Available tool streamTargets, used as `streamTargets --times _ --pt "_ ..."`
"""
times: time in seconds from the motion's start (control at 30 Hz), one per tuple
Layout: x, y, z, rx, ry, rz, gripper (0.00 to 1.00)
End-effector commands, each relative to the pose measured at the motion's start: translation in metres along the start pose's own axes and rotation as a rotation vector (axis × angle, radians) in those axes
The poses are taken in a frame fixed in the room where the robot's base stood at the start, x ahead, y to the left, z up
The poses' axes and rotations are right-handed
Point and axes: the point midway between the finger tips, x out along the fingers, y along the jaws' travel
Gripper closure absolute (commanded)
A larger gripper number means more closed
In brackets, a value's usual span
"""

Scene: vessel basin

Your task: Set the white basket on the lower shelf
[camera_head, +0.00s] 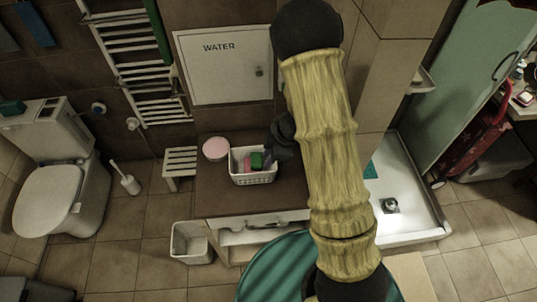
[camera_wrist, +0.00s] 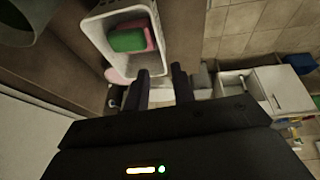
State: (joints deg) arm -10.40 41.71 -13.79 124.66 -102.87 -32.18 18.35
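The white basket (camera_head: 253,179) stands on the brown top of the low cabinet, with pink and green items inside. It shows from above in the wrist view (camera_wrist: 95,43). My gripper (camera_head: 283,150) is at the basket's right side in the head view, partly hidden by its own dark body. In the wrist view my gripper's two fingers (camera_wrist: 161,71) are apart, with their tips close to one end of the basket. I cannot tell whether they touch it. The lower shelf (camera_head: 262,234) is a white opening under the cabinet top, holding some small items hard to make out.
A pink round object (camera_head: 215,148) sits left of the basket. A white bin (camera_head: 190,243) stands on the floor left of the cabinet, and a white stool (camera_head: 180,163) behind it. A teal round surface (camera_head: 268,272) lies in front of the shelf. A shower tray (camera_head: 405,215) is at the right.

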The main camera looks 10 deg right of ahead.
Motion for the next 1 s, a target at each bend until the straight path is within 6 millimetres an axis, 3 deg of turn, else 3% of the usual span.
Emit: streamTargets --times 0.63,0.77,1.0 --pt "-0.005 0.005 -0.001 0.025 -0.005 0.032 0.75" --pt "-0.025 0.02 -0.002 0.115 -0.026 0.138 0.75" --pt "-0.086 0.037 0.01 0.431 -0.103 0.385 0.75"
